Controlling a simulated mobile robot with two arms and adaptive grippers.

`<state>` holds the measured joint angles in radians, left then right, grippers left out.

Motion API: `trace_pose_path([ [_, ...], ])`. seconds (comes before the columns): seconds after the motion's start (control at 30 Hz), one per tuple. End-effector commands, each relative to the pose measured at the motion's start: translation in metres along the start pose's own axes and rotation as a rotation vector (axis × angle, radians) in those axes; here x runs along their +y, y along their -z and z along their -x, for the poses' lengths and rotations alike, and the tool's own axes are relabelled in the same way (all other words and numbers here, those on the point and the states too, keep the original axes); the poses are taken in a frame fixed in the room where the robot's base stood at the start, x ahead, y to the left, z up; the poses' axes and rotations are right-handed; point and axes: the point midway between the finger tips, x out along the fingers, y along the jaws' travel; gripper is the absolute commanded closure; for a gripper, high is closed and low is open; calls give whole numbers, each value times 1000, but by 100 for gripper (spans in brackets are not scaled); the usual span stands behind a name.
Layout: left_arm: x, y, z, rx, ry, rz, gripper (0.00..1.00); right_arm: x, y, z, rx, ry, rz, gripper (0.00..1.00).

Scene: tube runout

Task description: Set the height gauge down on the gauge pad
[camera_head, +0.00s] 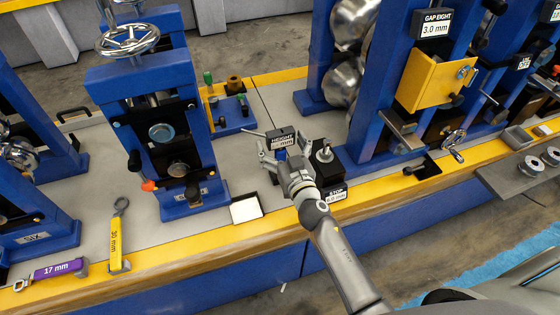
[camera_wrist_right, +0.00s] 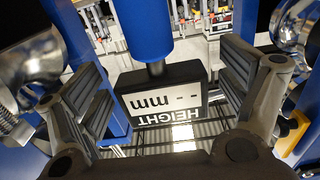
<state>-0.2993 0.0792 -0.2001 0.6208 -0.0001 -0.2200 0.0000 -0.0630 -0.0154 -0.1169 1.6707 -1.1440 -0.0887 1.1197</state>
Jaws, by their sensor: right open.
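The height gauge (camera_head: 282,139) is a dark block with a white "HEIGHT -- mm" label and a blue part. In the right wrist view its display (camera_wrist_right: 165,98) appears upside down, with a blue cylinder (camera_wrist_right: 141,28) behind it. My right gripper (camera_head: 283,152) is open, with one finger on each side of the gauge; gaps show in the wrist view. The gauge's foot is hidden behind the gripper. My left gripper is not in view.
A black block labelled "STOP" (camera_head: 325,158) stands close right of the gripper. Blue roller stands (camera_head: 165,130) rise on both sides. A yellow 30 mm wrench (camera_head: 118,235) and a purple 17 mm tool (camera_head: 58,270) lie at the front left.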

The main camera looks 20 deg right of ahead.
Motion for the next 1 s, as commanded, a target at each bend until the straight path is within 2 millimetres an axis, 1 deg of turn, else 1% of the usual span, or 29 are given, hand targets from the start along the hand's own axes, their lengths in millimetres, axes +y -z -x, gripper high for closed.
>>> trace_pose_path([
  [0.03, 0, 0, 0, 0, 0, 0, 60, 0, 0, -4, 0, 0, 0, 8],
  [0.1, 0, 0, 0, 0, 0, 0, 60, 0, 0, -6, 0, 0, -1, 8],
  [0.3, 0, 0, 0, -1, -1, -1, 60, 0, 0, -7, -1, -1, 0, 8],
  [0.33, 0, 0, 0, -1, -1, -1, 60, 0, 0, -7, -1, -1, -1, 11],
  [1.0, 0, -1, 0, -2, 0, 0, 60, 0, 0, -6, -1, -1, 0, 97],
])
